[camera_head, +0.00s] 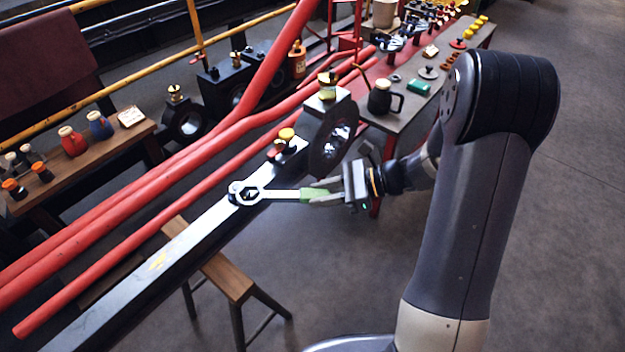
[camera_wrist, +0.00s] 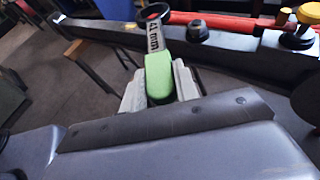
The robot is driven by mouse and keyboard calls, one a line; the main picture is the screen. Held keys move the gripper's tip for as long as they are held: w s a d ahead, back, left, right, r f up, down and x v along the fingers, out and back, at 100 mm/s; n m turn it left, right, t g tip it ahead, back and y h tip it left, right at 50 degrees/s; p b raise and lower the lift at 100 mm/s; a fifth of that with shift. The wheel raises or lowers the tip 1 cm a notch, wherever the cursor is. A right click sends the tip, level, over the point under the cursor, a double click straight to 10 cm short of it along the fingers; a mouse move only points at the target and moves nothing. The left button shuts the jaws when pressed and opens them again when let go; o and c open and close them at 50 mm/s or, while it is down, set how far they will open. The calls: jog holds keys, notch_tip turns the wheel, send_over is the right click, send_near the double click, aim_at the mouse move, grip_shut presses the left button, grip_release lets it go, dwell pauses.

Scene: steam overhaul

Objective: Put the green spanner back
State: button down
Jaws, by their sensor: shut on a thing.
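The green spanner (camera_head: 283,195) has a metal shaft and ring head and a green grip. My gripper (camera_head: 335,190) is shut on the green grip. The ring head (camera_head: 246,193) lies over the dark steel beam (camera_head: 190,245), around or just above a fitting there; I cannot tell which. In the wrist view the green grip (camera_wrist: 159,77) sits between the two pale fingers (camera_wrist: 160,90), and the shaft carries the marking "41 mm". The spanner's ring (camera_wrist: 154,13) reaches the beam (camera_wrist: 100,32) in that view.
Red pipes (camera_head: 150,180) run behind the beam. A wooden stool (camera_head: 228,278) stands below it. A left bench (camera_head: 90,165) holds jars. Floor at right is clear.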

jog(key=shift+s+d, duration=0.35)
jog(key=shift+s, duration=0.25)
jog(key=shift+s+d, duration=0.35)
jog(key=shift+s, duration=0.25)
jog(key=shift+r, duration=0.1)
